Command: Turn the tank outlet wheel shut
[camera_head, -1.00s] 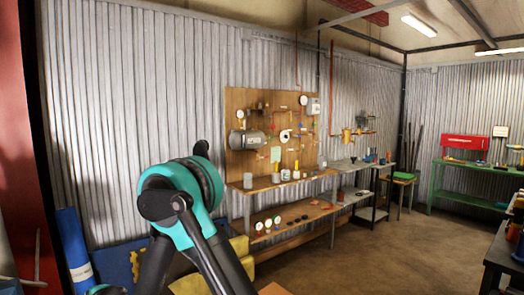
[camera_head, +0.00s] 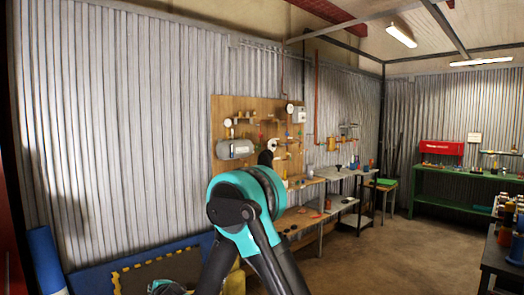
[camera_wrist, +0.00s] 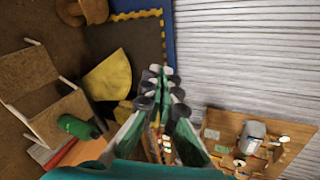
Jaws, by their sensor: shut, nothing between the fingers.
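The grey tank (camera_head: 235,149) is mounted on the left part of a wooden pegboard (camera_head: 222,108) against the corrugated wall. The tank also shows at the lower right of the wrist view (camera_wrist: 254,131), turned sideways. Small fittings and pipes sit beside the tank, but I cannot tell which is its outlet wheel. My gripper (camera_wrist: 162,78) is shut and empty in the wrist view, well apart from the board. In the head view my arm covers the board's lower part and hides the gripper.
A green workbench (camera_head: 470,184) with a red box (camera_head: 441,148) stands at the back right. A dark table with bottles is at the right edge. Blue and yellow-edged mats (camera_head: 150,275) lean at the wall. The middle floor (camera_head: 385,250) is clear.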

